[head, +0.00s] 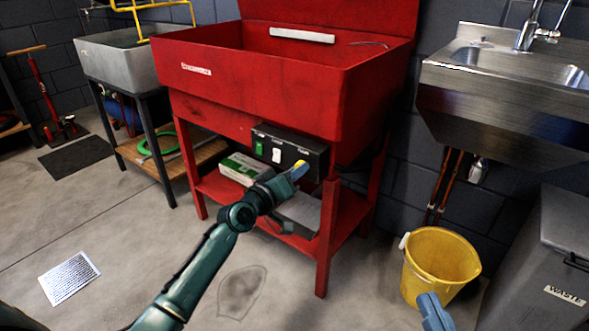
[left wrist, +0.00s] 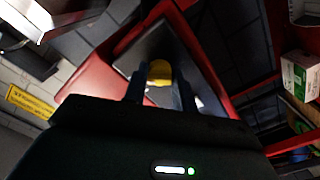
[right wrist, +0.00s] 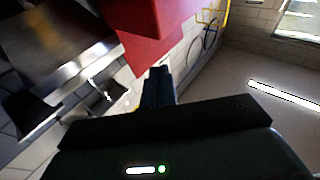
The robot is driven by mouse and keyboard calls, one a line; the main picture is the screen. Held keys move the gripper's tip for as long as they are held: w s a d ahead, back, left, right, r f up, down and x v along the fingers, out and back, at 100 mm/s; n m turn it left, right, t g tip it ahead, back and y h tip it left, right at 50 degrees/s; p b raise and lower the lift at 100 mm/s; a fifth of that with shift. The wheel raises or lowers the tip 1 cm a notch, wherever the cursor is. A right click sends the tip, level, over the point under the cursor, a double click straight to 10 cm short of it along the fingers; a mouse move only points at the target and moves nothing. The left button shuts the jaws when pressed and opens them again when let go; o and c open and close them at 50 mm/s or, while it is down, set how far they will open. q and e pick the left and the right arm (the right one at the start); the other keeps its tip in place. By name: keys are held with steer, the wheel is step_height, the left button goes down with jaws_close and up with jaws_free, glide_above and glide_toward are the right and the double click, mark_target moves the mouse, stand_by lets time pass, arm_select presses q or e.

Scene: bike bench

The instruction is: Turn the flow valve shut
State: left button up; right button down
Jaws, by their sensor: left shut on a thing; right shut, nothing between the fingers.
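The flow valve is a yellow knob (head: 301,164) at the right end of the black control box (head: 290,142) on the front of the red wash tub. My left gripper (head: 297,171) is at the knob and mostly covers it in the head view. In the left wrist view the yellow knob (left wrist: 160,71) sits between the two fingers, which are shut on it. The knob's turn angle cannot be told. My right gripper (head: 430,299) is low at the right, in front of the yellow bucket, away from the valve; its fingers (right wrist: 159,75) are shut and empty.
The box carries a green switch (head: 259,148) and a white switch (head: 277,155). The red tub (head: 250,85) stands on red legs over a shelf. A yellow bucket (head: 440,258) and grey waste bin (head: 556,250) stand right.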

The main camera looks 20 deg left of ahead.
arm_select(q)
steer(key=shift+n+p, duration=0.7)
steer(key=shift+n, duration=2.8)
arm_select(e)
steer(key=shift+d+f, duration=0.1)
steer(key=shift+d, duration=0.05)
arm_select(q)
steer(key=o, duration=1)
